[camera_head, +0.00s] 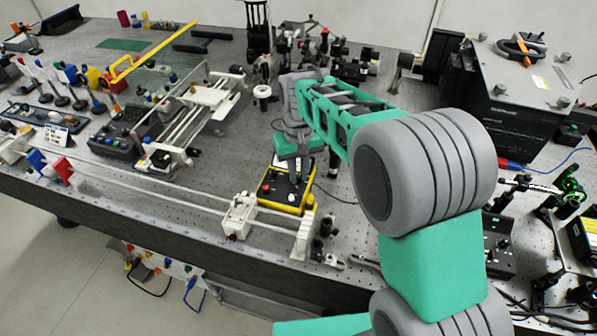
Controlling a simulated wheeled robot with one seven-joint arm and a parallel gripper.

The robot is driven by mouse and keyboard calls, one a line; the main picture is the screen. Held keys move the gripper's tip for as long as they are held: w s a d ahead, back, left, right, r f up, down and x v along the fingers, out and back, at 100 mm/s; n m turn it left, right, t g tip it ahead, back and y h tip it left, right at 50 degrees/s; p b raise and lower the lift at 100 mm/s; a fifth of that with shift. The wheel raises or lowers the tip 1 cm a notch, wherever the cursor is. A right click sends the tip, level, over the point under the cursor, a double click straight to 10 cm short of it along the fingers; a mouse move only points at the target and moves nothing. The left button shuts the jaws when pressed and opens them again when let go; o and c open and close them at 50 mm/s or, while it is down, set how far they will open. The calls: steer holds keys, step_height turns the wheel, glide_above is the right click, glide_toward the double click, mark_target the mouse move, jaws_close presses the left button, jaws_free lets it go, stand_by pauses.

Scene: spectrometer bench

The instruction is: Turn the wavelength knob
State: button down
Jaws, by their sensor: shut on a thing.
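A black control box with a yellow rim (287,208) sits on the bench near its front edge, with small red and pale controls on its top. My gripper (302,172) points down at the box's top from behind the rail. It is shut on a small knob there, which I take to be the wavelength knob. The fingers and arm hide most of the knob, and its angle and markings cannot be read. My grey and green arm covers the area right of the box.
White rail fixtures (238,216) stand just left and in front of the box. A white frame assembly (205,98) stands further left. A large black instrument (515,90) stands at the back right. The perforated bench between box and frame is mostly clear.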

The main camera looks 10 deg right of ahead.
mark_target(299, 176)
steer(key=shift+m, duration=1.6)
steer(key=c, duration=1.3)
jaws_free()
steer(key=shift+c, duration=0.2)
step_height(299, 176, up, 8)
steer(key=shift+f+b, duration=0.1)
steer(key=shift+b, duration=0.35)
